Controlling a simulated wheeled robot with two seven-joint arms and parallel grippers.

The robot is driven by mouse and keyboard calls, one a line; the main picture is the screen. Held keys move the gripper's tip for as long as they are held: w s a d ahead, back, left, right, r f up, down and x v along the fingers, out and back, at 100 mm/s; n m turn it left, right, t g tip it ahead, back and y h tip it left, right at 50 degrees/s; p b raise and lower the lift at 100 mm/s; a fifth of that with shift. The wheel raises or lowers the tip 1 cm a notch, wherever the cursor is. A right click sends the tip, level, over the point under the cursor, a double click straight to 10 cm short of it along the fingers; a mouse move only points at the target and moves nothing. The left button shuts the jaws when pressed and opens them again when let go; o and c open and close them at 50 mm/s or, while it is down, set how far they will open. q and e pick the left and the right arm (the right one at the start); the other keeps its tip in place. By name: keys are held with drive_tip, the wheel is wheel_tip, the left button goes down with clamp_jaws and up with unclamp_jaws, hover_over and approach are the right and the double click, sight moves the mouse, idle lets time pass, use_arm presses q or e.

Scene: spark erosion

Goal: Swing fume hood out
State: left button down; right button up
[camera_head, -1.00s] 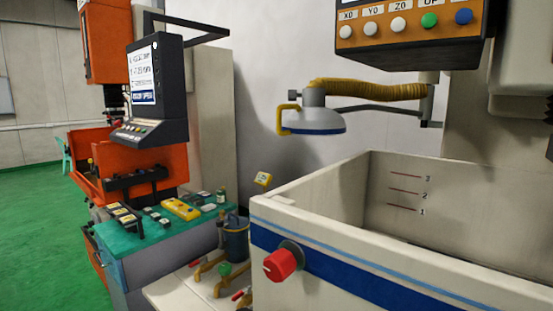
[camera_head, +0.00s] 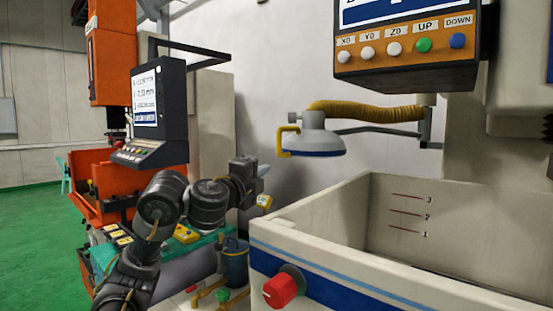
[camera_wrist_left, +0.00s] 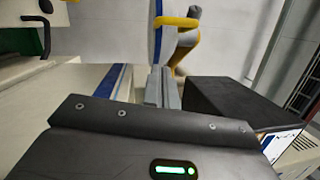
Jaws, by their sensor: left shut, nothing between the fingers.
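The fume hood (camera_head: 317,140) is a pale round cap with a blue rim, on a yellow ribbed hose (camera_head: 368,110) and a dark swing arm. It hangs above the back left of the tank. Its yellow handle (camera_head: 284,141) is on its left side. My left gripper (camera_head: 264,169) is shut and empty, to the left of the handle and a little lower, apart from it. In the left wrist view the shut fingers (camera_wrist_left: 163,88) point toward the yellow handle (camera_wrist_left: 178,22) and the hood edge. My right gripper is not in view.
The pale tank (camera_head: 400,277) with a red knob (camera_head: 284,287) stands front right. A control panel (camera_head: 408,47) hangs above it. A dark monitor (camera_head: 158,115) and a green-topped bench (camera_head: 103,255) are at the left, close to my arm.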

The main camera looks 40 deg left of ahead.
use_arm(q)
drive_tip(key=a+x, duration=0.2)
drive_tip(key=x, duration=1)
drive_tip(key=shift+a+r, duration=0.2)
drive_tip(key=shift+a, duration=0.25)
drive_tip(key=shift+p, duration=0.3)
